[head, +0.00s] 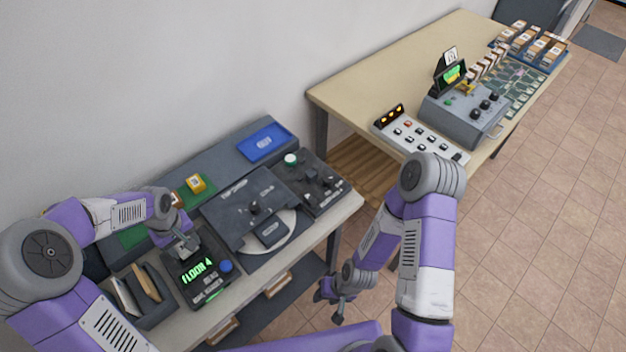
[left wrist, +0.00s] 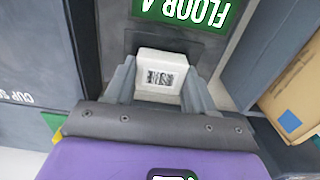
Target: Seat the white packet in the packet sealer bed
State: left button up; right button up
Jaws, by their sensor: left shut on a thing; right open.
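The white packet (left wrist: 160,76), a small block with a dark printed code, sits between the fingers of my left gripper (left wrist: 160,92) in the left wrist view. My left gripper (head: 184,247) is shut on it, over the back part of the black unit with the green FLOOR 4 display (head: 197,270). The packet is hard to make out in the head view. The dark machine with a flat plate (head: 240,207) stands right of that unit; I cannot tell for certain which part is the sealer bed. My right gripper (head: 337,298) is open and empty, beyond the bench's front edge.
A black tray with upright envelopes (head: 152,299) stands left of the display unit. A dark knob panel (head: 318,183) and a blue tray (head: 264,143) are farther right and back. A small yellow box (head: 196,183) sits behind. A beige table (head: 390,70) with equipment stands at the upper right.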

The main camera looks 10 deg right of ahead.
pick_arm(q)
jog(key=shift+r+p, duration=1.3)
jog(key=shift+r, duration=0.7)
